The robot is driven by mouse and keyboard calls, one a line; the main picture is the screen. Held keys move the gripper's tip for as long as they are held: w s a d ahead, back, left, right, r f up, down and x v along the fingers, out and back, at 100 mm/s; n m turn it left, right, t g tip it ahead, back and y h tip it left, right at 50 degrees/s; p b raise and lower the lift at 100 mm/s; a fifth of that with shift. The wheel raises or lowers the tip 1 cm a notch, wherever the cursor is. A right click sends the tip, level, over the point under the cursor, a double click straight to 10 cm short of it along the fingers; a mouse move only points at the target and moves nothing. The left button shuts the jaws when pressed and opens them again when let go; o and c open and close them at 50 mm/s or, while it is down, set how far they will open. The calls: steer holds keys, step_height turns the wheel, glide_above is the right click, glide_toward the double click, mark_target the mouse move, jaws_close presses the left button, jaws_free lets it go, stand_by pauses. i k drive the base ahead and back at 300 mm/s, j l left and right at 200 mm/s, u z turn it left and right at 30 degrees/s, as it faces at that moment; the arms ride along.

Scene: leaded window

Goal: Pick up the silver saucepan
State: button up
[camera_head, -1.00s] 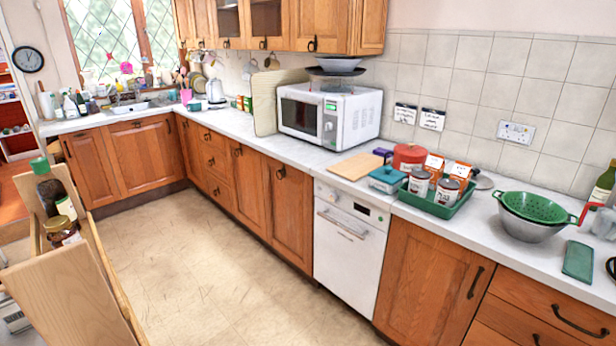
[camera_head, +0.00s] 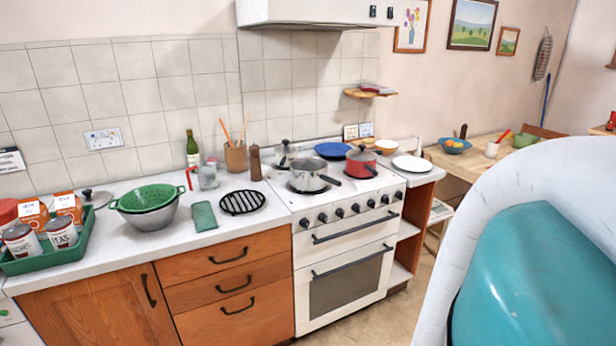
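The silver saucepan (camera_head: 309,174) stands upright on the front left part of the white stove top (camera_head: 358,187). Its dark handle points to the right and toward the front. A white and teal part of my own arm fills the lower right of the view, close to the camera. My gripper is not in view.
Left of the stove are a black trivet (camera_head: 242,202), a green cloth (camera_head: 204,216) and a green colander (camera_head: 147,198). The range hood (camera_head: 305,13) hangs above.

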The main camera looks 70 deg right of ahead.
mark_target(307, 173)
steer(key=z, duration=1.75)
